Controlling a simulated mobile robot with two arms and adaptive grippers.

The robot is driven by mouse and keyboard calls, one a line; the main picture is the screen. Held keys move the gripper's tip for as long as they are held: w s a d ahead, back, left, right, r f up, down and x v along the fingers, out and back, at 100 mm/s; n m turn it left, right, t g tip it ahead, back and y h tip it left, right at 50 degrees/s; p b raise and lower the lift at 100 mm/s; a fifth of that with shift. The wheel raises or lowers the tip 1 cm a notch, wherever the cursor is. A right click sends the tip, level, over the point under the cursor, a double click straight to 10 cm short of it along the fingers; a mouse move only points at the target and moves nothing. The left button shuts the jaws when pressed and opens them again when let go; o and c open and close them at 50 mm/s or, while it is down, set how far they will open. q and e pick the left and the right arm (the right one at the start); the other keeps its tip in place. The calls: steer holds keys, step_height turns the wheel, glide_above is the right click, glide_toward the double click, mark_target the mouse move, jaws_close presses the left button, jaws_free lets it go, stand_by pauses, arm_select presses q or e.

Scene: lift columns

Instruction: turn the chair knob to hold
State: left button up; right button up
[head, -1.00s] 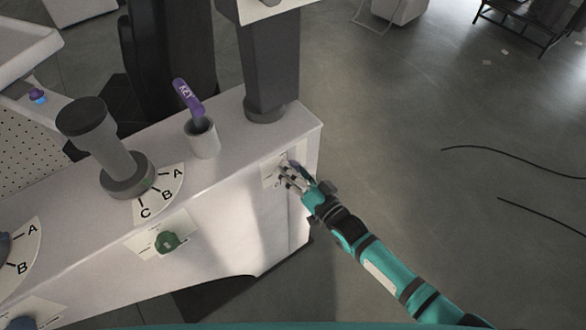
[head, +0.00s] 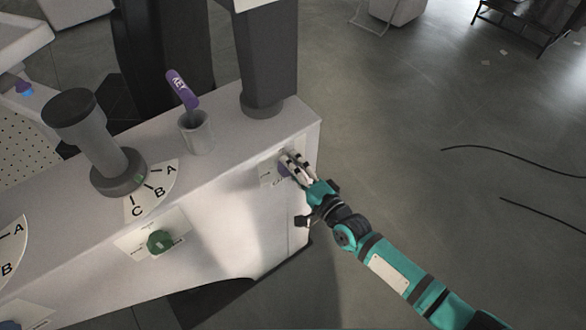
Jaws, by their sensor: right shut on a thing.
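A purple knob (head: 283,169) sits on a small white label plate (head: 267,172) at the right end of the long pale cabinet's front face. My right gripper (head: 288,164) is shut on this knob, and its fingers hide most of it. The print on the plate is too small to read, so I cannot tell the knob's setting. A green knob (head: 160,241) on its own plate is further left on the same face, apart from my gripper. My left gripper is not in view.
On the cabinet top (head: 225,128) stand a grey lever post (head: 95,135) beside an A-B-C dial (head: 152,190), a cup (head: 196,133) with a purple KEY tag (head: 182,90), and a dark column (head: 268,60). The floor (head: 420,110) to the right is mostly clear, with thin dark cables.

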steer(key=shift+f+m, duration=0.1)
steer(key=shift+m, duration=0.5)
steer(key=o, duration=1.1)
steer(key=shift+s+d, duration=0.1)
steer(key=v, duration=1.2)
